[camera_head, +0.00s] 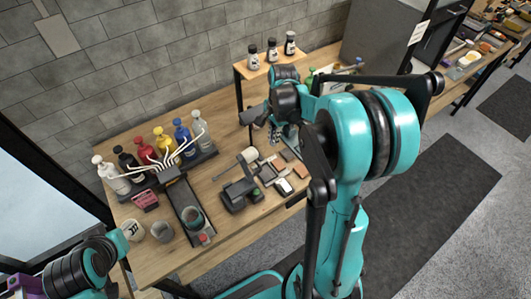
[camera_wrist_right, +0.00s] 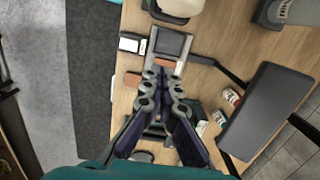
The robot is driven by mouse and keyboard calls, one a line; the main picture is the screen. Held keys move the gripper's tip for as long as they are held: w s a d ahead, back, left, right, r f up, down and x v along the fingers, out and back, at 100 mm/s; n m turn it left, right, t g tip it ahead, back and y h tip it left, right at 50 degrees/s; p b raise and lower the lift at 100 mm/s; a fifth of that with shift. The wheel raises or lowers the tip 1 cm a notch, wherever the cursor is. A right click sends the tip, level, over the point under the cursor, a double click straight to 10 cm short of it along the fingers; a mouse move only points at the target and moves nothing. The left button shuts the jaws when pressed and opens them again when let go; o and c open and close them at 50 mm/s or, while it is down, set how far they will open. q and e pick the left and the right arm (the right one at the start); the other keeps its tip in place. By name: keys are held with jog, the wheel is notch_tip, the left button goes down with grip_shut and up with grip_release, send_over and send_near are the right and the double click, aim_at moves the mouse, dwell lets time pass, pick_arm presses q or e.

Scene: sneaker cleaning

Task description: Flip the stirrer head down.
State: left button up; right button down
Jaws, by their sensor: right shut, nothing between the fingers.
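A small dark machine, which looks like the stirrer (camera_head: 238,194), stands near the middle of the wooden table. A pale cylindrical part (camera_head: 249,155) sits at its far side on a slanting rod. I cannot tell for sure whether this is the stirrer head or how far it is tilted. My right gripper (camera_head: 274,138) is beyond the stirrer and apart from it, partly hidden by my arm. In the right wrist view, the gripper (camera_wrist_right: 166,74) is shut and empty above the table. My left arm shows at the lower left, but its gripper is out of view.
Several coloured bottles (camera_head: 163,142) stand in a rack at the back left. Cups (camera_head: 162,232) stand at the front left. Brushes and small blocks (camera_head: 283,187) lie right of the stirrer. A small raised shelf (camera_head: 262,66) carries several little jars behind.

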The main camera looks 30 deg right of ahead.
notch_tip(320, 180, down, 10)
jog(key=b, duration=0.2)
jog(key=a, duration=0.1)
jog(key=a+r, duration=0.1)
jog(key=a, duration=0.1)
jog(key=a+r, duration=0.1)
jog(key=shift+s+a+p, duration=0.2)
jog(key=shift+a+p, duration=0.05)
jog(key=shift+p, duration=0.1)
